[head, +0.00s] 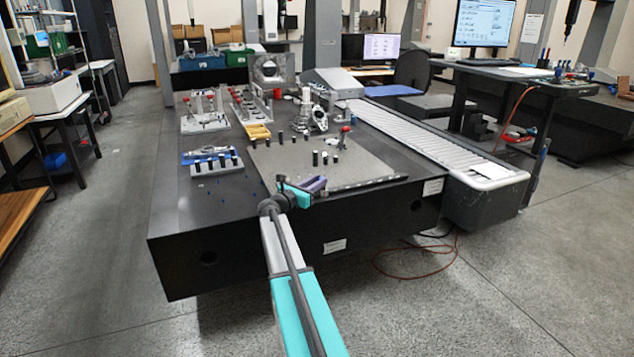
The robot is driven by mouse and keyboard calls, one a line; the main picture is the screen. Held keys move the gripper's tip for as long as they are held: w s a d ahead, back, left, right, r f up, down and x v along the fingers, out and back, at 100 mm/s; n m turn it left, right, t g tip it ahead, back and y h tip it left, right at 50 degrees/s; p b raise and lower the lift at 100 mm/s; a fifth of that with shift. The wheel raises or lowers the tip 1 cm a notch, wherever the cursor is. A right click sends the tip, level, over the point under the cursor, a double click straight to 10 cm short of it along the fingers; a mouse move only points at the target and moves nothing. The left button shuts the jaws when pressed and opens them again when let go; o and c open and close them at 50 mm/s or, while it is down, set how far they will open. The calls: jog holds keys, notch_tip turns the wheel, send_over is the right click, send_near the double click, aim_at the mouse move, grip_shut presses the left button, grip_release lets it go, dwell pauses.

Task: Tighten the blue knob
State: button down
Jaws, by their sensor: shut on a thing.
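My gripper (312,186) is at the front edge of the grey plate (345,165) on the dark granite table. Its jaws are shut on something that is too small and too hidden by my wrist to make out. I cannot pick out a blue knob for certain. A blue part (207,153) lies along the fixture at the left of the table, well apart from my gripper.
Several black pins (316,158) stand on the plate. A yellow tray (257,132) and metal fixtures with red knobs stand behind. A ribbed cover (420,135) runs along the table's right side. The table's front left is mostly clear.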

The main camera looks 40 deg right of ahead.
dwell(0.3)
jog(key=c, duration=1.6)
grip_release()
jog(key=shift+o, duration=0.2)
jog(key=shift+a, duration=0.15)
jog(key=s+a, duration=0.1)
jog(key=a, duration=1.2)
jog(key=shift+s+a+p, duration=0.25)
jog(key=shift+s+p, duration=0.1)
jog(key=shift+p, duration=0.05)
